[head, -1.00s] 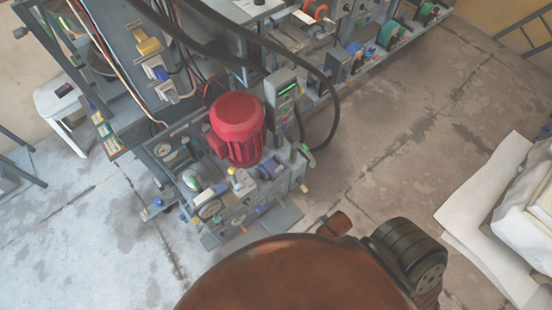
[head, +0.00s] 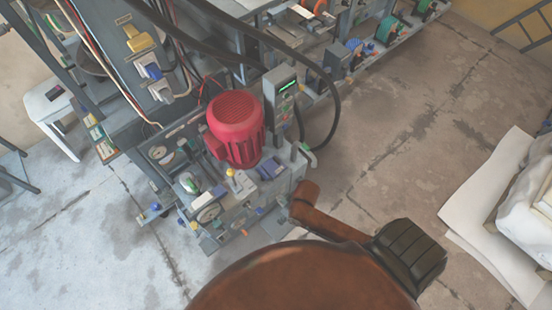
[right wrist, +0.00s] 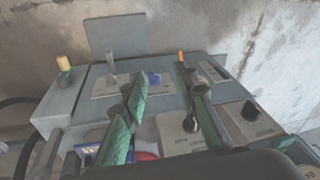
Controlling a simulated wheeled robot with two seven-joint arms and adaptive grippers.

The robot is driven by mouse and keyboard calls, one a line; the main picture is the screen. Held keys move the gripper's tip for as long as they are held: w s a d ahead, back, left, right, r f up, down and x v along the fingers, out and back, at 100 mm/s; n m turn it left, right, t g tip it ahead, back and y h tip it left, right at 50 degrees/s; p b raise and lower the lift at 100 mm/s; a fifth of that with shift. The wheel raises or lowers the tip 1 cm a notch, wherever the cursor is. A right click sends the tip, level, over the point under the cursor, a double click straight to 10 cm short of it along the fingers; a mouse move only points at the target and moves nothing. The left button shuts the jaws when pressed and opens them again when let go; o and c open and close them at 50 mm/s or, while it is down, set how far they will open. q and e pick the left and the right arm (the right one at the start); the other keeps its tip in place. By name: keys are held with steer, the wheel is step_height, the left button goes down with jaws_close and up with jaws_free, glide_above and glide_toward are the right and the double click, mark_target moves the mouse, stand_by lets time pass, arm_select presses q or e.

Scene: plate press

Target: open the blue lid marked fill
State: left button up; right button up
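In the head view, a blue block (head: 270,168) sits on top of the low grey machine unit, right of the red motor's base. Another blue piece (head: 152,72) is on the upright panel, below a yellow one. No fill marking is readable, so I cannot tell which is the lid. My left gripper is not in view.
A red motor (head: 236,130) stands on the unit. A black cable loops beside the green-lit control box (head: 280,92). Open floor (head: 400,150) lies to the right.

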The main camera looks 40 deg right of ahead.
steer(key=w+f, duration=0.2)
steer(key=w, duration=0.4)
step_height(320, 180, up, 6)
steer(key=m+g+h, duration=0.2)
glide_above(277, 159)
steer(key=shift+s+a+r, duration=0.15)
steer(key=shift+s+a, duration=0.1)
steer(key=shift+a, duration=0.05)
steer(key=shift+w+d+r, duration=0.1)
steer(key=shift+w+d, duration=0.1)
step_height(277, 159, down, 7)
steer(key=b, duration=0.3)
steer(key=shift+f, duration=0.3)
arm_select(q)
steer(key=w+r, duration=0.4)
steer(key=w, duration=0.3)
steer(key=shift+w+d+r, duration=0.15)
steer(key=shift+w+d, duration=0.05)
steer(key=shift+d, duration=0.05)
arm_select(e)
steer(key=shift+c, duration=0.7)
jaws_close()
